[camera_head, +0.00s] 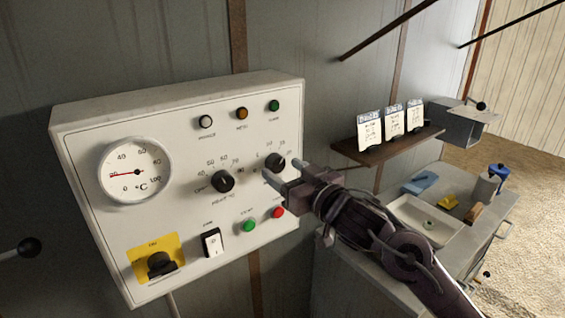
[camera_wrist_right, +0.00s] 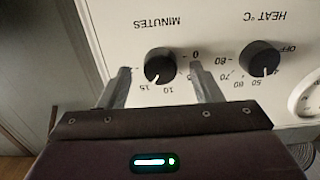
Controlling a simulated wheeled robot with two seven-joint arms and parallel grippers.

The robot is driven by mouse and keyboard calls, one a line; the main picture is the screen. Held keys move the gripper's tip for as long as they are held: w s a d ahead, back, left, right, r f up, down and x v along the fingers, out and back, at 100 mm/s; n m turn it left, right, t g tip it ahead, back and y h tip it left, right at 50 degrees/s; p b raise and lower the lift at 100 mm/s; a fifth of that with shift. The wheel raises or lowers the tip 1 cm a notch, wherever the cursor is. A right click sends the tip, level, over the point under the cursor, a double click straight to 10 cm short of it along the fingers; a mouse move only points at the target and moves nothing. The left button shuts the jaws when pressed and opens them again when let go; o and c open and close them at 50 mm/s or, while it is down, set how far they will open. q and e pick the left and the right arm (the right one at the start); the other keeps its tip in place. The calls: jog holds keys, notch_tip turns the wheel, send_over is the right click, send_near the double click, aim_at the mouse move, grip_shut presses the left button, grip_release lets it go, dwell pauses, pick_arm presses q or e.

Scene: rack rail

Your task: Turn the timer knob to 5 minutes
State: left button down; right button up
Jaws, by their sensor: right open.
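The timer knob (camera_head: 275,161) is black and round, at the right of the white control panel (camera_head: 90,255). In the right wrist view the timer knob (camera_wrist_right: 160,65) sits under the word MINUTES, which appears upside down. Its pale mark seems to point near the 15, but it is small. My right gripper (camera_head: 284,172) is open in front of the knob. In the wrist view its two fingers (camera_wrist_right: 160,72) stand on either side of the knob, with gaps; contact is not visible. My left gripper is not in view.
The heat knob (camera_head: 223,181) is left of the timer knob. Green (camera_head: 249,225) and red (camera_head: 278,212) buttons lie below. A dial gauge (camera_head: 134,171), rocker switch (camera_head: 212,242) and yellow-backed switch (camera_head: 160,262) share the panel. A shelf (camera_head: 380,153) with cards is at right.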

jog(key=shift+x, duration=0.8)
jog(key=c, duration=1)
